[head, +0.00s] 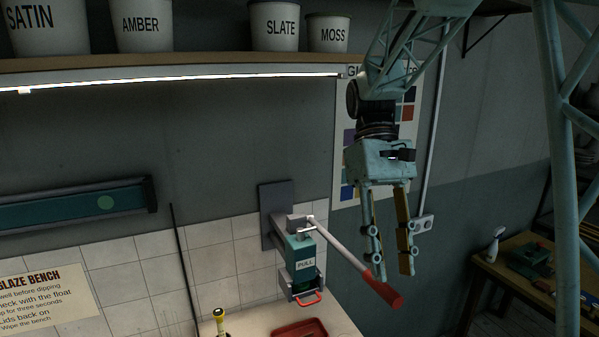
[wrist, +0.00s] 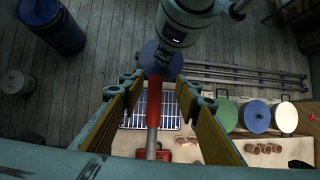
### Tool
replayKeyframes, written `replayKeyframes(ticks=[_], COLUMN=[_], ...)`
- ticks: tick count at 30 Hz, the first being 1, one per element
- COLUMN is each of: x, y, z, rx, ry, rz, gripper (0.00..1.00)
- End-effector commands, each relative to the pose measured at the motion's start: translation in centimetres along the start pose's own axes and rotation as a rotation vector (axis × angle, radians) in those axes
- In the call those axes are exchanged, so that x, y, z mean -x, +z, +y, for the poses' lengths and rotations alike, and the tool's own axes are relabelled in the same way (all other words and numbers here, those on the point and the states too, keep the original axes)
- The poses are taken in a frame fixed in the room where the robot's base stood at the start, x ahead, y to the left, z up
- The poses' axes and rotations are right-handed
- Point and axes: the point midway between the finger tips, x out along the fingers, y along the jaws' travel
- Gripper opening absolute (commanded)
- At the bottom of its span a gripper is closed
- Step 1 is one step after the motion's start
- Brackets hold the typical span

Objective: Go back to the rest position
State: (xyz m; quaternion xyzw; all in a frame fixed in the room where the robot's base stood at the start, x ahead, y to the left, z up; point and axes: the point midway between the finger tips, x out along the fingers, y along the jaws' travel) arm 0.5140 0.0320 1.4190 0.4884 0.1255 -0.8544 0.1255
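My gripper (head: 391,268) hangs pointing down in the head view, its two fingers parallel and apart, with nothing held between them. A lever with a grey rod and red grip (head: 383,291) reaches out from a teal wall unit marked PULL (head: 304,262). The grip's end lies just below and beside my fingertips. In the wrist view the red grip (wrist: 154,97) shows in the gap between the spread fingers (wrist: 158,105), with room on both sides. I cannot tell its exact distance from the fingertips.
A shelf (head: 200,67) with labelled buckets runs along the wall at the upper left. A red tray (head: 300,329) sits on the bench below the lever. A side table (head: 515,272) with a spray bottle (head: 494,245) stands right. Round lids (wrist: 256,116) lie right in the wrist view.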

Motion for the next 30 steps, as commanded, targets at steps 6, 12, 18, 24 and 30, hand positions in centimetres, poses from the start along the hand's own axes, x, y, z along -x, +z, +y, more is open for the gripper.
replayKeyframes(ticks=[6,12,18,24,30], x=[-1.2,-2.2,-3.4,-4.7,-6.2], y=[1.7,3.2,4.7,6.0,7.4], z=[-0.2,-0.5,-0.8,-1.1,-1.4], rx=[-0.03,-0.056,-0.082,-0.11,-0.137], ry=[0.011,0.02,0.027,0.034,0.04], rz=[0.071,0.134,0.196,0.26,0.323], gripper=[0.3,0.3,0.3,0.3,0.3])
